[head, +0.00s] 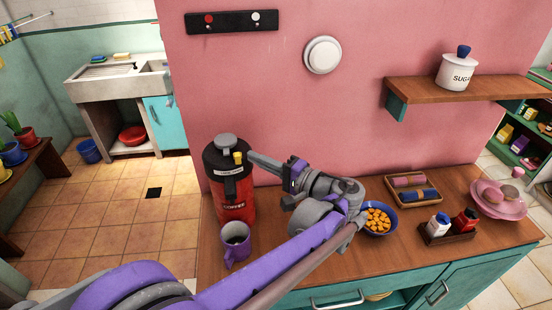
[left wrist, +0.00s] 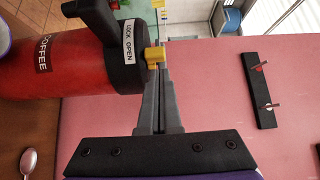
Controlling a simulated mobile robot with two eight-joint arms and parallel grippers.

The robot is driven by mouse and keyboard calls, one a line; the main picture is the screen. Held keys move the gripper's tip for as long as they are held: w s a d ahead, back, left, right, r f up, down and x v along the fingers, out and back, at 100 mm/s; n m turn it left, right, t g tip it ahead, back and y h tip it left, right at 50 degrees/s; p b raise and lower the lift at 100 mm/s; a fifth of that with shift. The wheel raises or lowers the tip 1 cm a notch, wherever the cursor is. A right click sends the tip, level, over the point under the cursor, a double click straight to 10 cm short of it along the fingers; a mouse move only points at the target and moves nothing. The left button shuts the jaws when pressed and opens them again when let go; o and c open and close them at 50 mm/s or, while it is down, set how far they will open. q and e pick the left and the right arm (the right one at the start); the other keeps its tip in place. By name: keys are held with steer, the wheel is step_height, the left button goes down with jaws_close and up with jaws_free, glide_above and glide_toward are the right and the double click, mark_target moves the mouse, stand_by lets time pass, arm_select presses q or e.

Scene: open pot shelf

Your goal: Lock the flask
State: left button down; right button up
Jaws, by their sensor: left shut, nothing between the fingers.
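The flask (head: 234,205) is a red canister marked COFFEE with a black lid, standing upright at the left end of the wooden counter. In the left wrist view it lies sideways (left wrist: 50,65). A white label reading LOCK OPEN (left wrist: 128,40) is on the lid. A yellow knob (left wrist: 155,57) sticks out beside the OPEN end of the label; it also shows in the head view (head: 238,157). My left gripper (head: 252,157) is shut and empty, with its fingertips (left wrist: 153,72) right at the knob. I cannot tell whether they touch. My right gripper is out of view.
A purple mug (head: 235,246) stands in front of the flask, and a spoon (left wrist: 28,161) lies nearby. A blue bowl (head: 391,230), a wooden tray (head: 411,202), a shaker stand (head: 449,238) and pink plates (head: 505,209) are to the right. The pink wall is close behind.

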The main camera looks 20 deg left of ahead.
mark_target(238, 160)
arm_select(q)
steer(key=shift+s+a, duration=0.3)
steer(key=shift+a, duration=0.1)
steer(key=s+a, duration=0.2)
steer(key=shift+a, duration=0.35)
steer(key=shift+w, duration=0.1)
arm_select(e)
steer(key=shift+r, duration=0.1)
arm_select(q)
steer(key=shift+w, duration=0.15)
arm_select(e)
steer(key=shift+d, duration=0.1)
